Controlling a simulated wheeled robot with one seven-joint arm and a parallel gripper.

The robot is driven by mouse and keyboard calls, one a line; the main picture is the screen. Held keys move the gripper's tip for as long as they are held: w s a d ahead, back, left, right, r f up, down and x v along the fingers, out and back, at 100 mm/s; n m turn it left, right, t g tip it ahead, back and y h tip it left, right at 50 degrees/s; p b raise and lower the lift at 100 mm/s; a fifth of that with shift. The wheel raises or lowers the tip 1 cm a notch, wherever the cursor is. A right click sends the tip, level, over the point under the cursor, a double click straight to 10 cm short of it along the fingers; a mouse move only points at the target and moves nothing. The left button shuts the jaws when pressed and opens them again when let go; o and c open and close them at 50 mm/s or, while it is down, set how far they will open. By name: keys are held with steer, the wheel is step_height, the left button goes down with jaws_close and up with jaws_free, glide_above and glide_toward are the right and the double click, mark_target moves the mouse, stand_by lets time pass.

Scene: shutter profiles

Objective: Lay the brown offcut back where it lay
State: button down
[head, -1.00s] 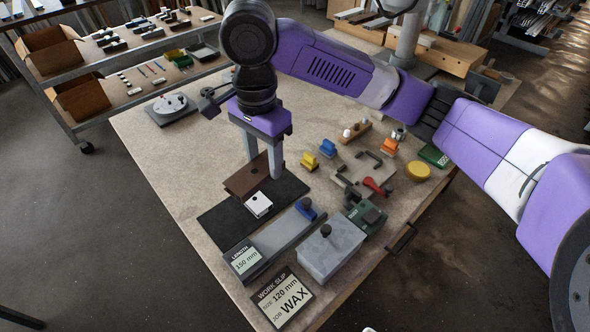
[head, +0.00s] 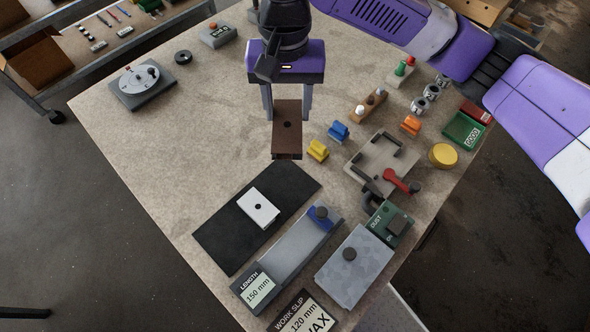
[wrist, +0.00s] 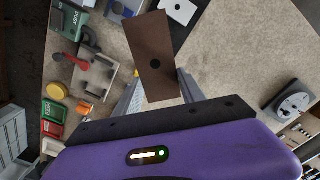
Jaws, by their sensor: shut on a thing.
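The brown offcut (head: 287,129) is a flat brown plate with a dark round spot in its middle. It hangs between the fingers of my gripper (head: 287,103), which is shut on it above the table. In the wrist view the offcut (wrist: 153,60) sits between the fingertips (wrist: 155,90) and extends away from the gripper. A black mat (head: 225,226) lies on the table nearer the camera, with a white offcut (head: 258,207) on it. The brown offcut is apart from the mat, beyond its far edge.
Beside the mat are a grey length stop (head: 295,250) with a blue slider, a grey box (head: 352,265) and a green dust unit (head: 390,222). Yellow (head: 317,150) and blue (head: 338,131) blocks stand right of the offcut. The table's left middle is clear.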

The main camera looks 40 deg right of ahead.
mark_target(290, 171)
steer(key=shift+f, duration=0.4)
step_height(290, 171, down, 19)
steer(key=shift+f, duration=0.15)
stand_by(0.3)
steer(key=c, duration=0.7)
jaws_free()
steer(key=shift+f, duration=0.1)
step_height(290, 171, up, 12)
steer(key=shift+r+b, duration=0.15)
steer(key=shift+b, duration=0.3)
steer(key=shift+n, duration=0.3)
